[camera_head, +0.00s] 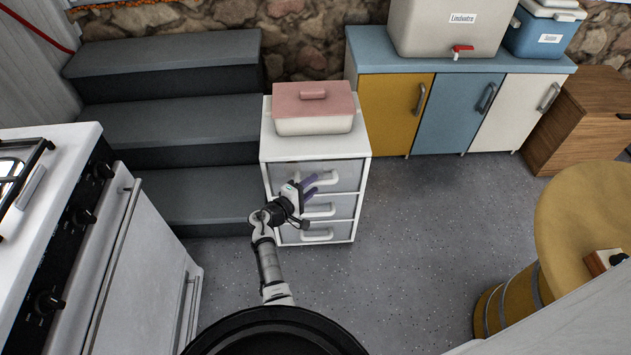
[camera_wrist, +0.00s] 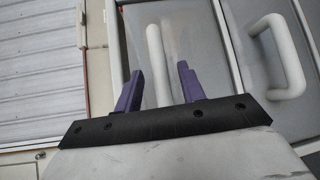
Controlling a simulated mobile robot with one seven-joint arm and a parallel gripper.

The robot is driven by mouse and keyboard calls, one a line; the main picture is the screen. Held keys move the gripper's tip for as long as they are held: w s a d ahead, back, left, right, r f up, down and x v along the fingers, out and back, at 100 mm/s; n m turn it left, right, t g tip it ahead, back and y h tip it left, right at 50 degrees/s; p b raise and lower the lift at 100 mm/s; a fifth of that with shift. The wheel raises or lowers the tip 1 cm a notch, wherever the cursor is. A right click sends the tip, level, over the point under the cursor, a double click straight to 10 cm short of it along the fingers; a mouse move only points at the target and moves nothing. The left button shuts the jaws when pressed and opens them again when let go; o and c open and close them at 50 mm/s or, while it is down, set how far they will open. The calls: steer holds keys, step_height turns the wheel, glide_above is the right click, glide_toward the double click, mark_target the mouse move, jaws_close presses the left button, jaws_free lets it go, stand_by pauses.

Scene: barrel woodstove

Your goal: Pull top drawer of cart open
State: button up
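The white cart (camera_head: 264,150) has three grey-fronted drawers, all of which look shut. The top drawer (camera_head: 290,171) has a white bar handle (camera_head: 328,177). My gripper (camera_head: 311,186) is at the front of the top drawer, with its purple fingers by the handle. In the wrist view my gripper (camera_wrist: 160,86) is open, and the top drawer's handle (camera_wrist: 154,45) shows between and beyond the two fingers. I cannot tell whether the fingers touch it. A lower drawer's handle (camera_wrist: 284,50) shows to the right in the wrist view.
A pink-lidded container (camera_head: 313,110) sits on the cart. Grey steps (camera_head: 175,150) stand to the left, with a white stove (camera_head: 130,260) nearer. Coloured cabinets (camera_head: 455,110) stand behind, and a yellow barrel table (camera_head: 585,220) is at right. The floor (camera_head: 420,240) right of the cart is clear.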

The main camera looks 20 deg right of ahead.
steer(key=shift+x, duration=1.3)
jaws_close()
steer(key=shift+a, duration=0.1)
